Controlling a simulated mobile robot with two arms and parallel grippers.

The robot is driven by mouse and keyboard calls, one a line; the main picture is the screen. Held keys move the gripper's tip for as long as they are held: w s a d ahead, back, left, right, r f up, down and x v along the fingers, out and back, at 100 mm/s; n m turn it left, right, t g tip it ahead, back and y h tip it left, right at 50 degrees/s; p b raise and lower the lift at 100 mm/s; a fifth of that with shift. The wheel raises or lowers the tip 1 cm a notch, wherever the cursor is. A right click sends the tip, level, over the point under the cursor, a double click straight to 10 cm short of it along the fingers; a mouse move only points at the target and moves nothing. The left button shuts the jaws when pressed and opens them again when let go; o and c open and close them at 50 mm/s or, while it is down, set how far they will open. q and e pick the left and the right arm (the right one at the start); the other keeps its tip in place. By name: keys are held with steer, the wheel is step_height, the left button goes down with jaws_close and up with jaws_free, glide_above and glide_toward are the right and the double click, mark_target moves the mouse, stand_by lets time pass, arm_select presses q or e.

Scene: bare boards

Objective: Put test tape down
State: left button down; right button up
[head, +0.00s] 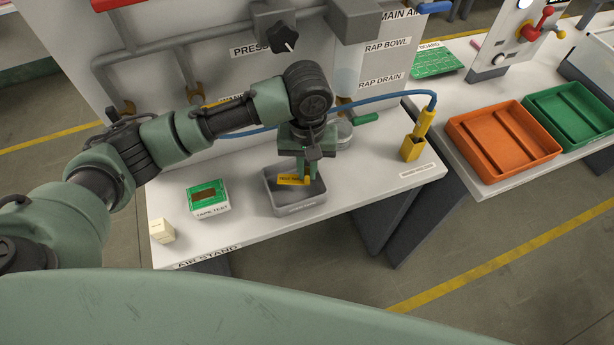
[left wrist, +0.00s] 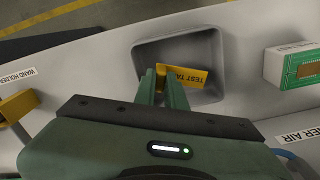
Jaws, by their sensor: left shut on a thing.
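The test tape (head: 291,179) is a small yellow strip with dark lettering. My left gripper (head: 308,176) is shut on one end of it. The gripper points down over a grey open tray (head: 290,210) on the white table. In the left wrist view the tape (left wrist: 188,75) sticks out to the right of the fingers (left wrist: 163,88), over the tray (left wrist: 205,42). I cannot tell whether the tape touches the tray floor. Nothing else shows in the tray. My right gripper is not in view.
A green and white block labelled as tape test (head: 209,198) and a cream block (head: 161,231) stand left of the tray. A yellow wand holder (head: 412,149) with a blue hose stands to the right. Orange (head: 500,140) and green (head: 570,115) trays lie on the far-right bench.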

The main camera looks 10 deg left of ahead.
mark_target(307, 180)
arm_select(q)
steer(key=shift+f, duration=2.15)
steer(key=c, duration=1.5)
jaws_free()
steer(key=shift+f, duration=0.1)
step_height(307, 180, up, 12)
steer(key=shift+r+b, duration=0.15)
steer(key=shift+b, duration=0.45)
steer(key=shift+s, duration=0.1)
